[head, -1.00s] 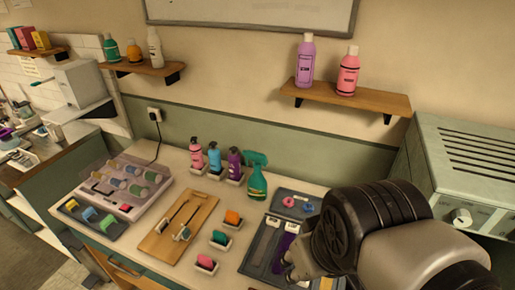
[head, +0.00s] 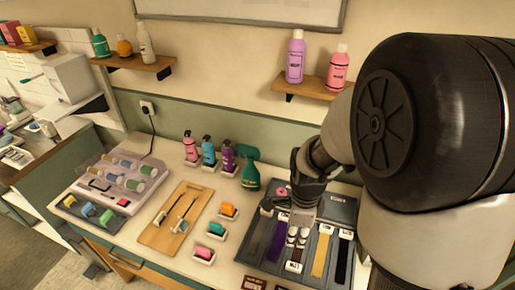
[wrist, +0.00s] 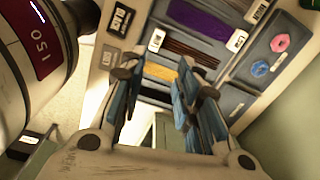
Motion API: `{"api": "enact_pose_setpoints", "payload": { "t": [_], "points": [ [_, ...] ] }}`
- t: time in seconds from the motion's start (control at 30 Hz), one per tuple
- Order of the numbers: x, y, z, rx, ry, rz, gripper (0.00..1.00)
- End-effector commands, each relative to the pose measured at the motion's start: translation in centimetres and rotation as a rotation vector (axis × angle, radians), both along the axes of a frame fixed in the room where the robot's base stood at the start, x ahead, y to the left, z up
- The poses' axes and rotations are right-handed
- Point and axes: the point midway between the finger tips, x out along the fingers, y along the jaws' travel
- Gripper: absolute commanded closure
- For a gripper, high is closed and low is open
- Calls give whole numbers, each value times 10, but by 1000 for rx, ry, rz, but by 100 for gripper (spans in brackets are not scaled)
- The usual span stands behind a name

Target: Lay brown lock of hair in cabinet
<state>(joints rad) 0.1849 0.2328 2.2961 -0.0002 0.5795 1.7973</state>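The brown lock of hair (head: 295,254) lies in a dark sectioned tray (head: 338,209) on the counter, between a purple lock (head: 276,240) and a blond lock (head: 321,255). In the wrist view the brown lock (wrist: 195,48) is a dark strip beyond the fingers. My gripper (head: 297,238) is above the tray, its fingers partly covering the brown lock in the head view. In the wrist view the fingers (wrist: 160,85) are apart with nothing between them. No cabinet is clearly identifiable; my arm hides the right side of the head view.
A black lock (head: 342,260) lies right of the blond one. Left of the tray are small coloured pieces in holders, a wooden board (head: 165,238) with tools, and a roller case (head: 100,205). A green spray bottle (head: 250,177) and pump bottles stand behind. A shelf (head: 303,88) hangs above.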

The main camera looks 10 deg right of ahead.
Motion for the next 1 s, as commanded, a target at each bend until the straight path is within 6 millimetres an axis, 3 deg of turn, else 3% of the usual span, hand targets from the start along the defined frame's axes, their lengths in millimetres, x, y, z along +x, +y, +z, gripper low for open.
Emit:
{"api": "enact_pose_setpoints", "payload": {
  "t": [0.2, 0.7, 1.0],
  "points": [
    [2, -6, -26, 9, 34, -181, 70],
    [2, -6, -126, 10, 35, -183, 70],
    [2, -6, -149, 9, 34, -183, 70]
  ]
}}
